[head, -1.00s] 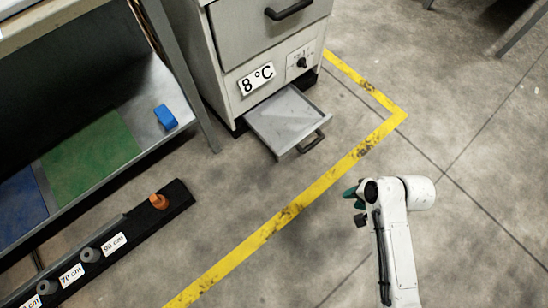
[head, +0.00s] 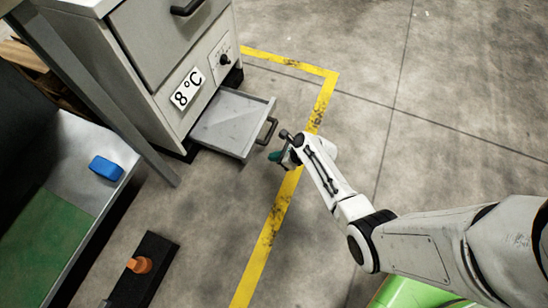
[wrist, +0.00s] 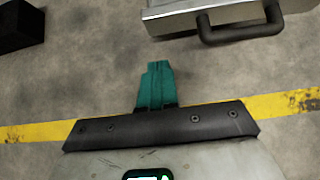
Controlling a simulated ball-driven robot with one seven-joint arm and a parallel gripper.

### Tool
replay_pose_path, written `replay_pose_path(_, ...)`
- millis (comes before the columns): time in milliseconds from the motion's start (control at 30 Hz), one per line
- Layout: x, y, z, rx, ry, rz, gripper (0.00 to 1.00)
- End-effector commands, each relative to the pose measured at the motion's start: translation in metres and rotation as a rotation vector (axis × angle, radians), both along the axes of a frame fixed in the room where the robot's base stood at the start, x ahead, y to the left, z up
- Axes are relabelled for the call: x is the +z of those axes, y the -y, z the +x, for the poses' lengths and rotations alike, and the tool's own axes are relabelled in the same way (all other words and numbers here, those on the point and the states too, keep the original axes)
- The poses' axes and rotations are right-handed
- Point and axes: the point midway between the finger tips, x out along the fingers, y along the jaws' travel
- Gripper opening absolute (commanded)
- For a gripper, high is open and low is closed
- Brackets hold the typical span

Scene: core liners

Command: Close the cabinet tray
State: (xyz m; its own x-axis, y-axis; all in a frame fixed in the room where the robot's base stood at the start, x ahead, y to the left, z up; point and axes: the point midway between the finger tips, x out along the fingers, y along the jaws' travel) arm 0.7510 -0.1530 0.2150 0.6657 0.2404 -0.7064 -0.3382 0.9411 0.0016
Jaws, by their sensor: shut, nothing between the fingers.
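The cabinet tray (head: 228,122) is a shallow grey metal drawer, pulled out at the bottom of the grey cabinet (head: 140,85). Its dark bar handle (head: 267,130) faces my gripper. My gripper (head: 276,156) has teal fingers, shut and empty, just off the front of the tray by the handle. In the wrist view the teal fingers (wrist: 156,72) point towards the tray. The tray's front edge (wrist: 175,18) and the handle (wrist: 240,33) show at the top right there, apart from the fingers. The rest of the tray is out of the wrist view.
A steel shelf (head: 95,150) with a blue block (head: 106,168) stands at the left, its leg close to the cabinet. A black rail (head: 145,270) with an orange knob (head: 139,265) lies on the floor. Yellow floor tape (head: 272,225) runs past the tray.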

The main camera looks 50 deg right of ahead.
Motion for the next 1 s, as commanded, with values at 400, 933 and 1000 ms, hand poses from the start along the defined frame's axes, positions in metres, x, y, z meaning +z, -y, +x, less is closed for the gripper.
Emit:
replay_pose_path(400, -0.051, -0.018, 0.049, 0.005, 0.002, -0.002, 0.00)
replay_pose_path(933, -0.046, -0.030, 0.080, 0.003, 0.000, -0.002, 0.00)
replay_pose_path(1000, -0.046, -0.030, 0.080, 0.003, 0.000, -0.002, 0.00)
